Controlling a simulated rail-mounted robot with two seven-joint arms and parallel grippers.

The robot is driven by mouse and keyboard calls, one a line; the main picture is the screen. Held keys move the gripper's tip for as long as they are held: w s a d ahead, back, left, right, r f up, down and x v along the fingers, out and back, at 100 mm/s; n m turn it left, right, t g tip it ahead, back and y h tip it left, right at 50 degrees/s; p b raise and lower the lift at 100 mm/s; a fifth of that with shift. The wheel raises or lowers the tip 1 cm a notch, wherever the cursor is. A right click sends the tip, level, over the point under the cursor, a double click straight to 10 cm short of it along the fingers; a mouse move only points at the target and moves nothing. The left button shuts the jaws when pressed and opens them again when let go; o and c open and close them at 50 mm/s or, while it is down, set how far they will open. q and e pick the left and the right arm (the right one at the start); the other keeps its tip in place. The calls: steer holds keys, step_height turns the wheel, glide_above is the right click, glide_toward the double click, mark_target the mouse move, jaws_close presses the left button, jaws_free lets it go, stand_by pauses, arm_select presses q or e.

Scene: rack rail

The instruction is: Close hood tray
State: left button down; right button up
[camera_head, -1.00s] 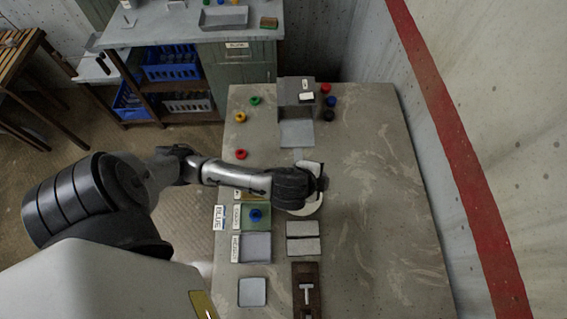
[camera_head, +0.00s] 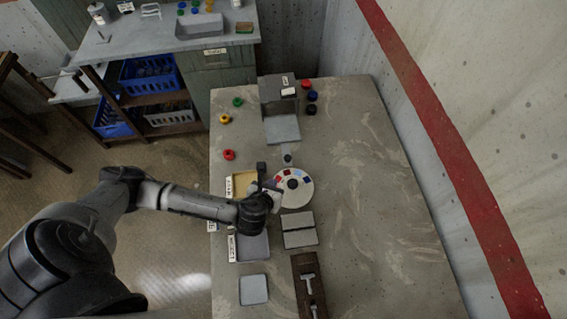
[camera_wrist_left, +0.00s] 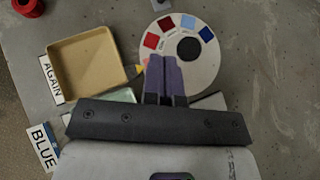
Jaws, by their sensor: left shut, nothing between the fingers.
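The hood (camera_head: 278,88) is a grey box at the far end of the worktable. Its light grey tray (camera_head: 282,129) sticks out from the front towards me, so it stands open. A small grey piece (camera_head: 287,153) shows just in front of the tray; I cannot tell if it is joined to it. My left gripper (camera_head: 265,185) is shut and empty, above the table beside the round colour disc and well short of the tray. In the left wrist view its shut fingers (camera_wrist_left: 165,72) overlap the disc's edge. My right gripper is not in view.
The round colour disc (camera_head: 303,192) lies right of my left gripper. A yellow tray (camera_wrist_left: 84,66) labelled AGAIN is beside it. Coloured pots, such as a red one (camera_head: 229,155), stand left and right of the hood. The table's right side is clear up to the wall.

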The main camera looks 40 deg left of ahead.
arm_select(q)
steer(key=b, duration=0.1)
glide_toward(286, 160)
steer(key=f, duration=0.2)
steer(key=w+f, duration=0.1)
steer(key=shift+w+a+f, duration=0.1)
steer(key=shift+a+f, duration=0.1)
steer(key=shift+a, duration=0.1)
steer(key=w, duration=0.1)
steer(key=w+a, duration=0.1)
steer(key=shift+w+f, duration=0.25)
steer(key=shift+w, duration=0.1)
steer(key=shift+w+a+f, duration=0.1)
steer(key=shift+w+a, duration=0.2)
steer(key=shift+w, duration=0.2)
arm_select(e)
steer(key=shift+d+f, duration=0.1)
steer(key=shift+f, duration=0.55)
